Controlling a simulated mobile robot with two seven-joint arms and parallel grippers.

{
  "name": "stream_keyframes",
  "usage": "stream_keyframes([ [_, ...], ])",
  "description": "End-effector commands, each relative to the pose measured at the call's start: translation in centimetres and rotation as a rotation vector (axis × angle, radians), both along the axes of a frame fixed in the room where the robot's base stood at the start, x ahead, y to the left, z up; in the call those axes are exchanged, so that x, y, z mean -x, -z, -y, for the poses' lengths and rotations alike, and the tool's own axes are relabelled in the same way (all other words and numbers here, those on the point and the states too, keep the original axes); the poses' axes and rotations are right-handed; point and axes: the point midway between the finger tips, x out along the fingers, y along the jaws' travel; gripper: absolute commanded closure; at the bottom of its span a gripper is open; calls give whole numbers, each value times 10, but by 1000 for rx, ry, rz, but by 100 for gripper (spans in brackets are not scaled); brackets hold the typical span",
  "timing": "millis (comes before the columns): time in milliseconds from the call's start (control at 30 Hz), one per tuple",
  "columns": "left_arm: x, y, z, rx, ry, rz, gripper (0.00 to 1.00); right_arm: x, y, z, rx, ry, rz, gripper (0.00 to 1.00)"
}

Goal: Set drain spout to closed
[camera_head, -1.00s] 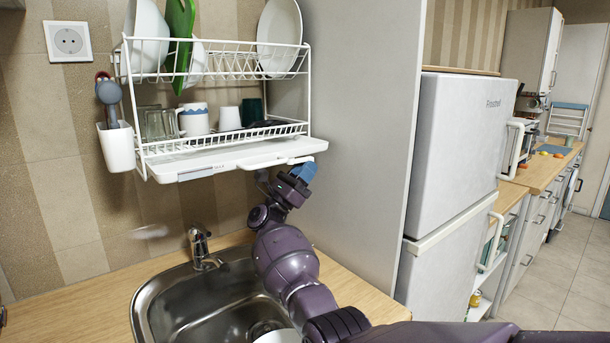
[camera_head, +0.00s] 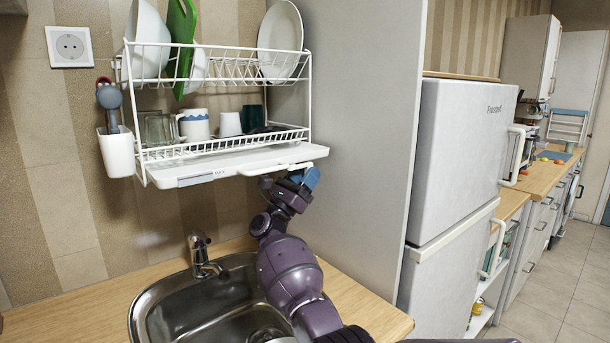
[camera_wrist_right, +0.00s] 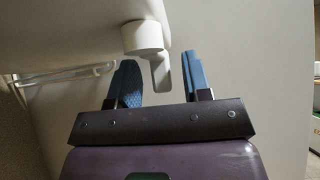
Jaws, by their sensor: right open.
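The white drain spout (camera_head: 290,168) hangs under the front right of the dish rack's drip tray (camera_head: 225,165). In the right wrist view the spout (camera_wrist_right: 142,37) shows as a round white body with a flat grey tab hanging down. My right gripper (camera_head: 303,178) is just below the spout, with its blue fingers pointing up. In the wrist view the gripper (camera_wrist_right: 158,60) is open, and the tab appears between its two fingers. I cannot tell whether either finger touches it. My left gripper is not in view.
The white wire rack (camera_head: 310,95) holds plates, mugs and glasses above. A steel sink (camera_head: 160,305) with a tap (camera_head: 200,255) lies below. A tall grey panel (camera_head: 365,120) stands close to the right of my gripper, with the fridge (camera_head: 465,150) beyond.

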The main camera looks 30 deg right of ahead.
Motion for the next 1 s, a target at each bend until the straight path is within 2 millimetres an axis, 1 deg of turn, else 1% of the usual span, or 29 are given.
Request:
stream_keyframes([
  [167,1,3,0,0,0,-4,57,0,4,-3,0,0,-1,55],
  [267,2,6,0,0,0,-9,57,0,11,-9,-1,-1,-2,55],
  [433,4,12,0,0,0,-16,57,1,29,-25,-2,-1,-4,55],
  [600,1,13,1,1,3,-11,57,3,48,-43,-1,-2,-5,55],
  [667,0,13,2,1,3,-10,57,4,52,-48,0,-1,-4,55],
  [800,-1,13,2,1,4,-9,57,5,54,-53,0,-1,-1,55],
  [1000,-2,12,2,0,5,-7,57,5,53,-53,0,0,0,55],
])
